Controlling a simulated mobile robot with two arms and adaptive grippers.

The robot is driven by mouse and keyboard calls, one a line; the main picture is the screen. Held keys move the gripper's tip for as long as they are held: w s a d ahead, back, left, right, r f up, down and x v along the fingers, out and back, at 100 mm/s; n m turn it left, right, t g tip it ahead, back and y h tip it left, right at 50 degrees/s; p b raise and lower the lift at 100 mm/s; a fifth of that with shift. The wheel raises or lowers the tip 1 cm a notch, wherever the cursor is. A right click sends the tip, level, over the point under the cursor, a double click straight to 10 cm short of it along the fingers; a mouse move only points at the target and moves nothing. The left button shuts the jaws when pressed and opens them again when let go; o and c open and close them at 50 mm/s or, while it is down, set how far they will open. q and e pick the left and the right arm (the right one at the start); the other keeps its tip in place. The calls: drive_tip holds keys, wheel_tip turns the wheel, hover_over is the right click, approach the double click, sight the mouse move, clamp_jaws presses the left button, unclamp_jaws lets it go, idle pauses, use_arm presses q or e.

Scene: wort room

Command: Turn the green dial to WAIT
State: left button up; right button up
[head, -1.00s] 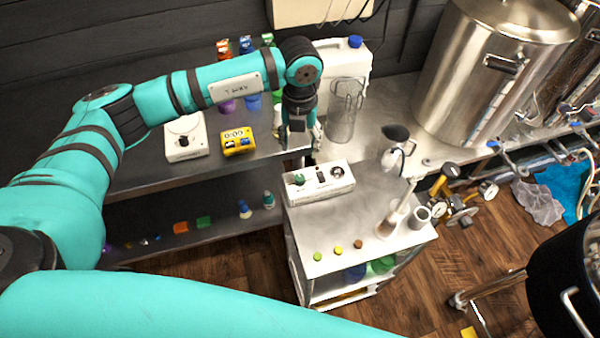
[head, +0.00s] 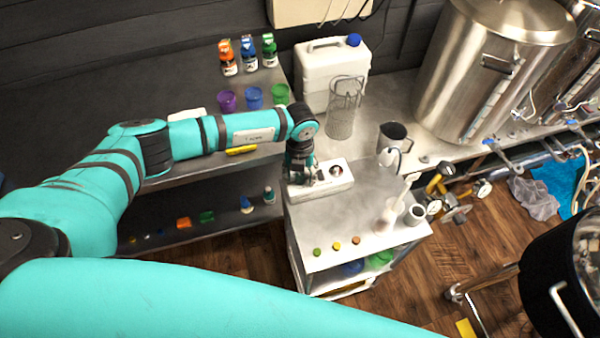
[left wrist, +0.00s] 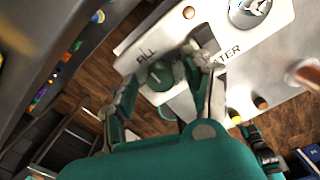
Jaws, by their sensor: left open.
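In the left wrist view my left gripper (left wrist: 163,82) is open, with one finger on each side of the dial. I cannot tell whether the fingers touch it. Which mark the dial points to is unclear.
The steel cart top (head: 385,235) carries several small coloured pieces at its front and a white flask at right. Behind stand a white jerrycan (head: 325,78), a wire basket (head: 343,110) and a steel pitcher (head: 392,138). Coloured cups and bottles are on the shelf.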

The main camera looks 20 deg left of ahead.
use_arm(q)
clamp_jaws()
idle(0.3)
drive_tip(key=m+b, duration=0.2)
drive_tip(key=shift+f+m+b, duration=0.15)
drive_tip(key=shift+m+b, duration=0.15)
drive_tip(key=shift+b, duration=0.05)
drive_tip(key=m+b, duration=1.2)
drive_tip(key=b, duration=0.1)
drive_tip(key=shift+b, duration=0.3)
drive_tip(key=shift+m+b, duration=1.45)
drive_tip(key=shift+m, duration=0.25)
drive_tip(key=shift+r, duration=0.2)
